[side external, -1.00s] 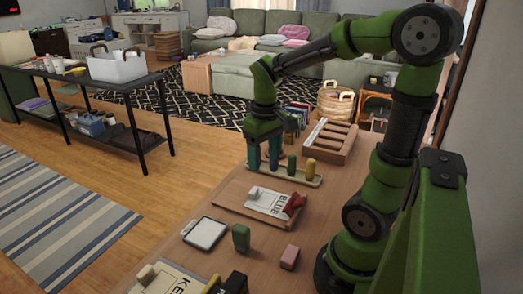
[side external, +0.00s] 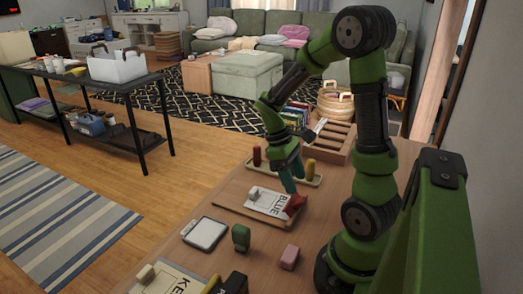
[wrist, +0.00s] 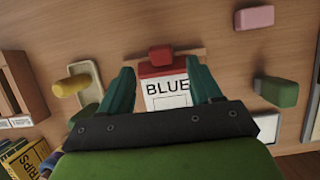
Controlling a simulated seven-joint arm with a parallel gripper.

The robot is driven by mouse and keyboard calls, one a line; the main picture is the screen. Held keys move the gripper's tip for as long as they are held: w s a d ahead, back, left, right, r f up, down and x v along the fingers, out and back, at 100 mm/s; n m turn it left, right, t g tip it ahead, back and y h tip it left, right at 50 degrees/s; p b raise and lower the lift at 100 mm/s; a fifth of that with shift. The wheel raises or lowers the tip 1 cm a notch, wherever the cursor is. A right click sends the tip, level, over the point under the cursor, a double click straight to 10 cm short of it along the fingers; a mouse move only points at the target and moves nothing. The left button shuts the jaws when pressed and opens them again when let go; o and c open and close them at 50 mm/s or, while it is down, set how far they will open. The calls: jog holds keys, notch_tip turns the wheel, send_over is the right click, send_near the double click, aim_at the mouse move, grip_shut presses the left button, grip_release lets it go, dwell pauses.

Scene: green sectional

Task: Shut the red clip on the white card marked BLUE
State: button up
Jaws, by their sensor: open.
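The red clip (side external: 295,203) sits at the card's right end in the side view. In the wrist view the clip (wrist: 160,56) is at the card's top edge, just above the word on the card (wrist: 165,91). I cannot tell how far its jaws are apart. My gripper (side external: 291,181) is open and empty, tilted down above the clip. In the wrist view its teal fingers (wrist: 163,73) straddle the card, with the clip ahead between their tips.
A slotted wooden rack (side external: 333,151) is farther back. A green block (side external: 241,237), pink block (side external: 289,257) and white tablet (side external: 205,233) lie in front, with bare tabletop between them.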

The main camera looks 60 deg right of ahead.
aim_at(302, 199)
jog(key=x, duration=0.7)
jog(key=shift+f, duration=0.2)
jog(key=c, duration=1)
